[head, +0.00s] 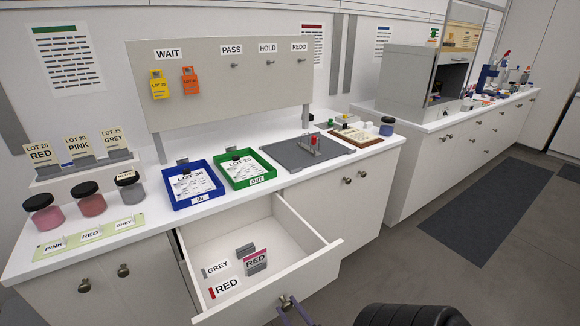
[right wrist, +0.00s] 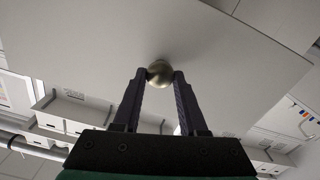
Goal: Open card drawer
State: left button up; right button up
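The card drawer (head: 312,270) stands pulled out from the white counter, with its inside showing. In it are a GREY card (head: 216,268), two RED cards (head: 227,287) and grey card holders. Its round metal knob (right wrist: 159,72) is on the drawer front. My right gripper (right wrist: 160,75) has one finger against each side of the knob; in the head view only its purple fingertips (head: 286,304) show at the bottom edge. My left gripper is not in view.
On the counter are a blue IN tray (head: 165,200), a green OUT tray (head: 268,177), a grey mat (head: 280,153) and pigment jars (head: 88,198). Other cabinet doors flank the drawer.

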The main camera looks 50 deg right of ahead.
jog(key=o, duration=0.4)
jog(key=shift+s, duration=0.1)
jog(key=b+v, duration=0.2)
jog(key=v, duration=1.2)
jog(key=shift+s+a, duration=0.15)
jog(key=shift+s, duration=0.05)
